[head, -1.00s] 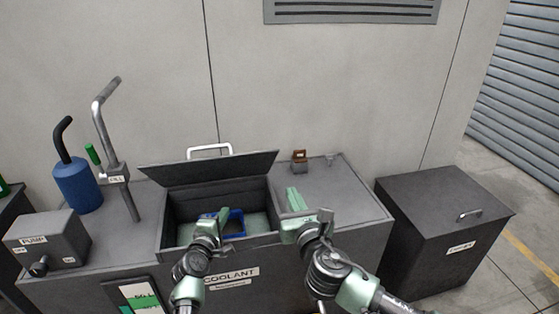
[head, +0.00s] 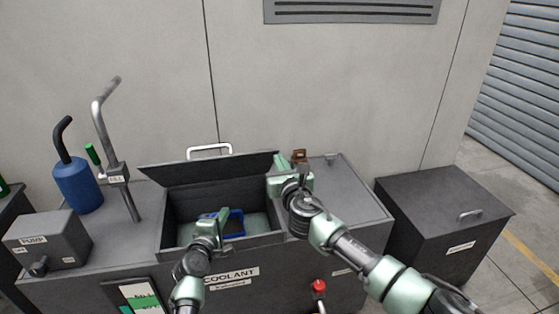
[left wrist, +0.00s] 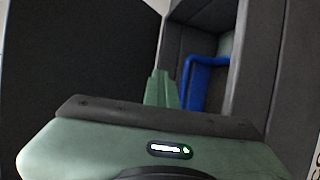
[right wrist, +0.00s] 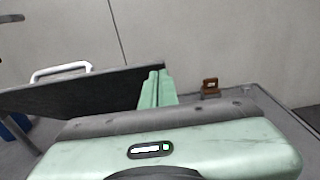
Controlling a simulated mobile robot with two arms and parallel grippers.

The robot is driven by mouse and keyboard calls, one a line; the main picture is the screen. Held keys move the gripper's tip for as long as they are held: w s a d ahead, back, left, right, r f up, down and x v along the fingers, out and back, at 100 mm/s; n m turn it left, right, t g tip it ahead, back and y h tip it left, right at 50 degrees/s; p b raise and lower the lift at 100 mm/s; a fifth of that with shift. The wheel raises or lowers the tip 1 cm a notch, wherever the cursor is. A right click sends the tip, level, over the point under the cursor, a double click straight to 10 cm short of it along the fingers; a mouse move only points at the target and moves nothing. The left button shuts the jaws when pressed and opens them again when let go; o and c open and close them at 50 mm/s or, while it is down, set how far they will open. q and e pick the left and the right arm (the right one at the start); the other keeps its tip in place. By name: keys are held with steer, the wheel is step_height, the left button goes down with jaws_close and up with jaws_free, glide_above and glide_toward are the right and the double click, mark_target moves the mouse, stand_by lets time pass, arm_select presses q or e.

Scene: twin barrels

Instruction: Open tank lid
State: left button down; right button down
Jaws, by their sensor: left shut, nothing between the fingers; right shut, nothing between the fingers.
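The coolant tank's dark lid (head: 215,169) stands raised and tilted back, with a silver handle (head: 209,148) on its far side. The tank opening (head: 180,215) shows below it, with a blue frame-like part (head: 237,222) inside. My left gripper (head: 218,215) is shut and empty over the opening; its fingers also show in the left wrist view (left wrist: 162,88). My right gripper (head: 284,163) is shut and empty at the lid's right end. In the right wrist view its fingers (right wrist: 156,88) overlap the lid's edge (right wrist: 100,92); I cannot tell whether they touch.
A small brown-topped block (head: 300,156) sits on the bench top right of the lid. A bent pipe lever (head: 108,120), a blue canister (head: 77,185) and a pump box (head: 46,238) stand at left. A red button (head: 318,286) is on the front; a separate dark bin (head: 445,195) stands right.

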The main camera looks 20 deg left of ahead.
steer(key=shift+w+a+r, duration=0.1)
steer(key=shift+w+r, duration=0.05)
steer(key=shift+r, duration=0.05)
steer(key=shift+w+a+r, duration=0.35)
steer(key=shift+w+r, duration=0.2)
steer(key=shift+r, duration=0.25)
arm_select(q)
steer(key=c, duration=1.7)
jaws_free()
steer(key=shift+c, duration=0.2)
